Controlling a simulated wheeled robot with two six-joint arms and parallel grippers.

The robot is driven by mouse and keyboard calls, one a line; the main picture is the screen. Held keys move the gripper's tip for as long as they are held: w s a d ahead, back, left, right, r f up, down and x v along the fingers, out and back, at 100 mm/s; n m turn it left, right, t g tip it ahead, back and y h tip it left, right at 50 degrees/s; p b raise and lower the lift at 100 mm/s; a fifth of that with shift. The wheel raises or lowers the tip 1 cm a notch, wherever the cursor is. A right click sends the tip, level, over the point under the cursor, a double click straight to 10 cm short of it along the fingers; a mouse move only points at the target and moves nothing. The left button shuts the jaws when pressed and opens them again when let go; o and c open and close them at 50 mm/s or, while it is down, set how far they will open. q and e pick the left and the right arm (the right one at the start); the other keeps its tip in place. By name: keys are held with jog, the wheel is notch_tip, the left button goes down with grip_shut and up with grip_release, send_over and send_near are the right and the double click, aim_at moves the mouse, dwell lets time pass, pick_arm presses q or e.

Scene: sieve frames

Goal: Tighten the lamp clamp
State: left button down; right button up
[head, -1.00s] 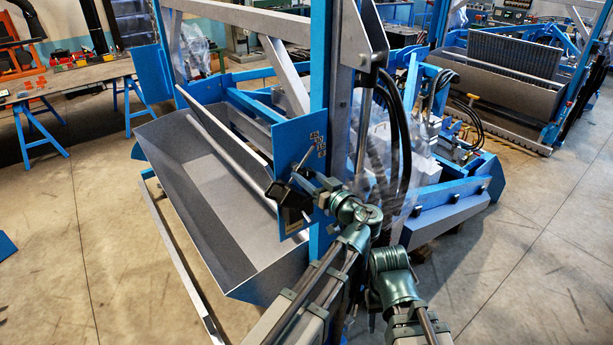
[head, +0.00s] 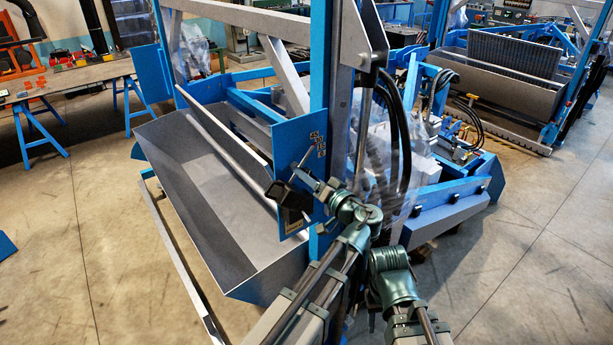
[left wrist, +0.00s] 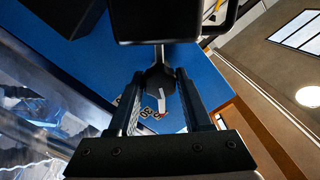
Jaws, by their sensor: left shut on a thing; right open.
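A black lamp (head: 288,197) is fixed at a blue upright plate (head: 290,140) in the head view. In the left wrist view, the lamp's dark body (left wrist: 155,20) fills the top, with the blue plate behind. A dark clamp knob (left wrist: 158,80) with a pale pointer sits below it. My left gripper (head: 310,182) reaches the lamp from the lower right. Its two fingers (left wrist: 158,88) are on either side of the knob, shut on it. My right arm shows at the lower right of the head view; its fingers do not show.
A grey trough (head: 215,170) lies left of the plate, and a blue post (head: 320,90) stands right behind it. Black hoses (head: 400,140) and clear plastic wrap hang right of the post. The floor at right is open.

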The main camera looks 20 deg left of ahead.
pick_arm(q)
jog(key=m, duration=0.6)
jog(key=shift+m, duration=0.3)
jog(key=m, duration=0.5)
jog(key=shift+m, duration=0.3)
jog(key=shift+c, duration=1.7)
grip_release()
jog(key=shift+d, duration=0.1)
